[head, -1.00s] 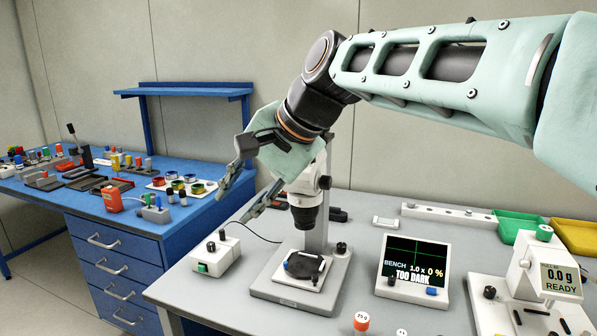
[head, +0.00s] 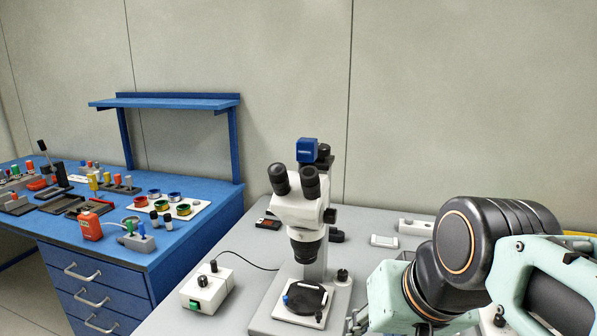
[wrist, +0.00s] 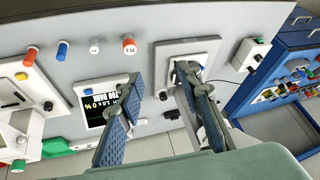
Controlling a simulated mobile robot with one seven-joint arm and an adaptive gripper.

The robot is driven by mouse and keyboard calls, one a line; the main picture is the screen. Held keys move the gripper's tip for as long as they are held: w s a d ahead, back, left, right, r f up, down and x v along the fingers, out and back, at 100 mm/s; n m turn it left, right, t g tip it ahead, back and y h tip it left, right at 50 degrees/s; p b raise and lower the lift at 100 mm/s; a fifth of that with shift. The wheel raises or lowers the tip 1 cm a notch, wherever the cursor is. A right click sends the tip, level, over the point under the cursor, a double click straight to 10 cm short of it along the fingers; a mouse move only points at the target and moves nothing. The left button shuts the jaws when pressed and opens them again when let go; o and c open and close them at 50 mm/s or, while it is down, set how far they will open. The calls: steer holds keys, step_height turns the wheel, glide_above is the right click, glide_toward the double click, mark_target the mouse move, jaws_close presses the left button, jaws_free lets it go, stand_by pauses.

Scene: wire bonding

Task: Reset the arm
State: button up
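My gripper (wrist: 158,78) is open in the wrist view, with its two blue-grey fingers apart and nothing between them. In the head view my gripper (head: 358,318) is low, right of the microscope's base, and mostly hidden by my wrist and the frame's bottom edge. The white microscope (head: 300,210) stands upright on the grey bench with a dark round stage plate (head: 306,298) on its base. My arm is bent in at the lower right.
A white control box (head: 207,288) sits left of the microscope. In the wrist view a display (wrist: 98,105) and several coloured knobs or caps lie around the fingers. A blue workbench (head: 110,265) with small parts stands at left. The air above the bench's left is clear.

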step_height(320, 180, up, 13)
steer(key=s+d+h+p, duration=0.1)
steer(key=d+p, duration=0.1)
steer(key=p, duration=1.3)
steer(key=shift+s+f, duration=0.15)
steer(key=shift+d, duration=0.15)
steer(key=shift+c, duration=0.6)
steer(key=shift+d, duration=0.1)
